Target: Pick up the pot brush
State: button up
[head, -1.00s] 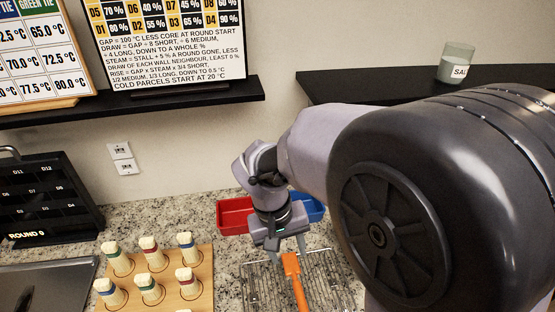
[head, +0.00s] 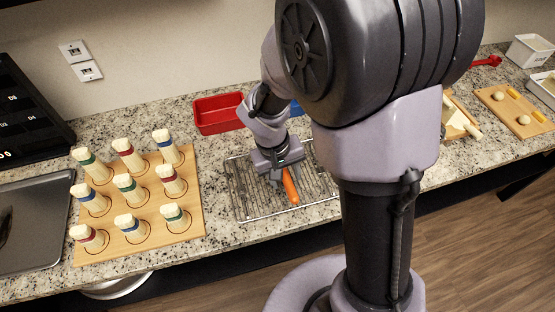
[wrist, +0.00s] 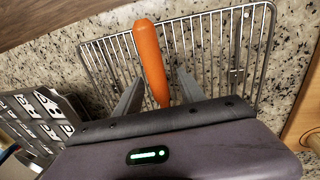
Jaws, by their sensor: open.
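The pot brush shows as an orange handle (head: 291,187) on a wire rack (head: 243,200) on the counter. In the wrist view the handle (wrist: 149,55) runs from above the rack down toward my gripper's body; its brush end is hidden behind the gripper. My gripper (head: 281,178) is over the rack, pointing down. In the wrist view its two fingers (wrist: 158,92) are open, one on each side of the handle, with gaps visible at both sides. I cannot tell how deep the fingers reach around it.
A wooden board (head: 196,222) with several upright bottle-like pieces stands left of the rack. A red bin (head: 218,114) and a blue bin (head: 296,108) sit behind it. A metal tray (head: 30,225) lies far left. A board with dough pieces (head: 508,112) is at right.

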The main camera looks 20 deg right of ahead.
aim_at(287, 176)
jog(key=shift+r, duration=0.1)
grip_shut()
jog(key=shift+r, duration=0.1)
jog(key=shift+r+p, duration=0.35)
jog(key=shift+r, duration=0.05)
jog(key=r+p, duration=0.1)
jog(key=r, duration=0.1)
jog(key=shift+s+a+r+p, duration=0.1)
jog(key=shift+s+r+p, duration=0.25)
jog(key=shift+r, duration=0.05)
jog(key=s+a+r+b, duration=0.1)
jog(key=s+a+b, duration=0.3)
jog(key=s, duration=1)
jog(key=shift+a+r, duration=0.15)
jog(key=shift+a, duration=0.65)
